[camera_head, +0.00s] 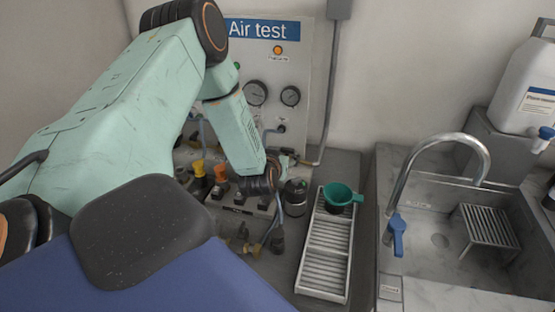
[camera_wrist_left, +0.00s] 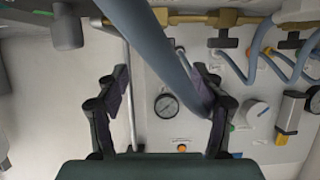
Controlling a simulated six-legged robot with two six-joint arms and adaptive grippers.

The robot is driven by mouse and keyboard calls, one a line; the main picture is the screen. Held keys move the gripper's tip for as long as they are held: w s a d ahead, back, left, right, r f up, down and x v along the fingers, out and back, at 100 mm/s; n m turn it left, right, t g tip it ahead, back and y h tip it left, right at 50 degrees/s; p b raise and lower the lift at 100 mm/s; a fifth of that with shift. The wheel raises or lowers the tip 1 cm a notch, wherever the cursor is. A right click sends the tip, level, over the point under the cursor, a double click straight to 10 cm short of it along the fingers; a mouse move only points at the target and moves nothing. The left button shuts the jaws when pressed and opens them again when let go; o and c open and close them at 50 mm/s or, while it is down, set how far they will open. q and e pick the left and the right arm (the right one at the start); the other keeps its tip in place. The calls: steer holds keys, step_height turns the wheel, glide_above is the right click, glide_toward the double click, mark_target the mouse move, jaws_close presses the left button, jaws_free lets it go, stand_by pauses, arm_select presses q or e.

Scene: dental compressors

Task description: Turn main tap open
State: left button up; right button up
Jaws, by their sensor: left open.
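My left gripper (camera_wrist_left: 160,75) is open in the left wrist view, with its two dark fingers spread apart at left and right. A thick grey-blue hose crosses the space between them and passes by the right finger; I cannot tell if they touch. In the head view my left arm reaches down in front of the air test panel (camera_head: 315,85), and its fingers are not clear there. Brass pipework (camera_wrist_left: 215,18) with small valves runs along the top of the wrist view. I cannot tell which fitting is the main tap. My right gripper is not in view.
A pressure gauge (camera_wrist_left: 166,106) shows beyond the fingers. Farther right is a sink (camera_head: 440,265) with a blue-handled faucet (camera_head: 398,235) and a white jug (camera_head: 525,85).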

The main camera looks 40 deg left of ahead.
arm_select(q)
steer(key=v, duration=0.4)
steer(key=shift+s+d+r, duration=0.1)
steer(key=shift+s, duration=0.1)
stand_by(0.6)
